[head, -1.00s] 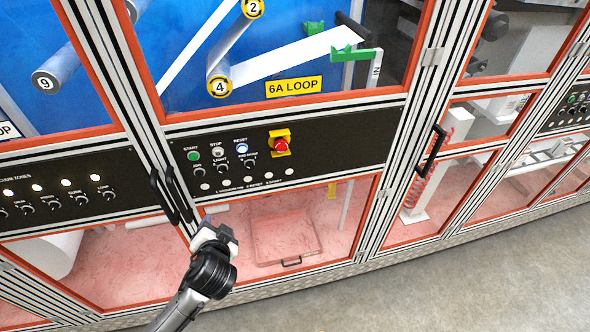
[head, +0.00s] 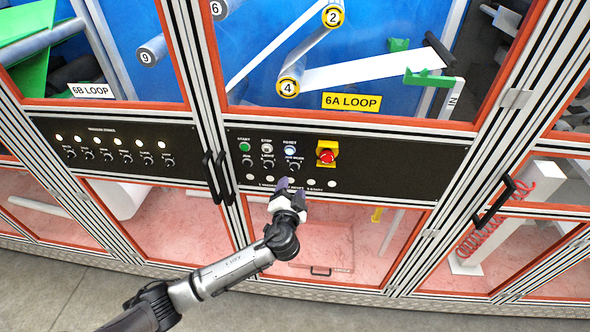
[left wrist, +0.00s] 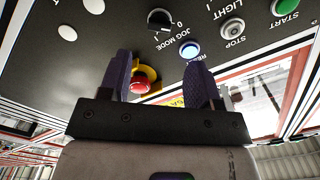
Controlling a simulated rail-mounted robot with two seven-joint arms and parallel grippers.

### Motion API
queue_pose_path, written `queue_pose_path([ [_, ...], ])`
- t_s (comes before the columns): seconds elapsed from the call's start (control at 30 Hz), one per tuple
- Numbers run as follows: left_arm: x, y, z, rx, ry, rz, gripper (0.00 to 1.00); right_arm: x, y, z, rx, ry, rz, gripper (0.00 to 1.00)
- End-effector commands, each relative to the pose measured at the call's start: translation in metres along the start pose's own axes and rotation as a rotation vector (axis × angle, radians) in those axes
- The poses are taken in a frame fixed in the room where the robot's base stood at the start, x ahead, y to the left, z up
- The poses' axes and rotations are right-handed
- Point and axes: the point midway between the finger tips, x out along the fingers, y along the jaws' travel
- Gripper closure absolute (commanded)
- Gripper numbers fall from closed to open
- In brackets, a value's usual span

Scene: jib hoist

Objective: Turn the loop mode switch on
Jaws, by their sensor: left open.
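A black control panel (head: 400,165) carries a row of three black rotary switches. The right-hand one (head: 293,163) sits below the lit reset button (head: 290,150). In the left wrist view this switch (left wrist: 160,19) has a label that seems to read "JOG MODE", with 0 and I marks; I cannot read "loop mode" on any switch. My left gripper (head: 287,184) is open and empty, just below that switch in the head view. In the left wrist view its two dark fingers (left wrist: 162,80) point at the panel, apart from the switch. My right gripper is out of view.
A red emergency stop (head: 327,155) on a yellow plate is right of the switches. The start button (head: 244,146) and stop button (head: 267,148) are at left. Black door handles (head: 216,178) stick out left of my gripper. Another panel (head: 115,145) with several knobs lies further left.

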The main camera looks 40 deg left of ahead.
Motion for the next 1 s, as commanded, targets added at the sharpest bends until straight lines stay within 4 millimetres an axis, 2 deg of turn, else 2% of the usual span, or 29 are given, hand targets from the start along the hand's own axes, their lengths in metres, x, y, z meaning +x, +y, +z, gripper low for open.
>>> queue_pose_path([
  [0.03,0.011,-0.002,-0.002,0.004,0.001,-0.002,0.43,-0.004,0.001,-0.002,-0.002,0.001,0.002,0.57],
  [0.2,0.040,-0.001,-0.002,0.002,-0.001,-0.001,0.43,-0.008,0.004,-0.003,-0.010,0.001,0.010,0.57],
  [0.4,0.062,0.000,-0.001,0.002,-0.001,0.000,0.43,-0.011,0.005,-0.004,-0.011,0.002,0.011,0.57],
  [0.63,0.075,0.000,0.000,0.001,-0.001,0.000,0.43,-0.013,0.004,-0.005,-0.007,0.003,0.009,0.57],
  [1.0,0.076,0.001,0.000,0.001,-0.001,0.001,0.44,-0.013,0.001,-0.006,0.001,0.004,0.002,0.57],
])
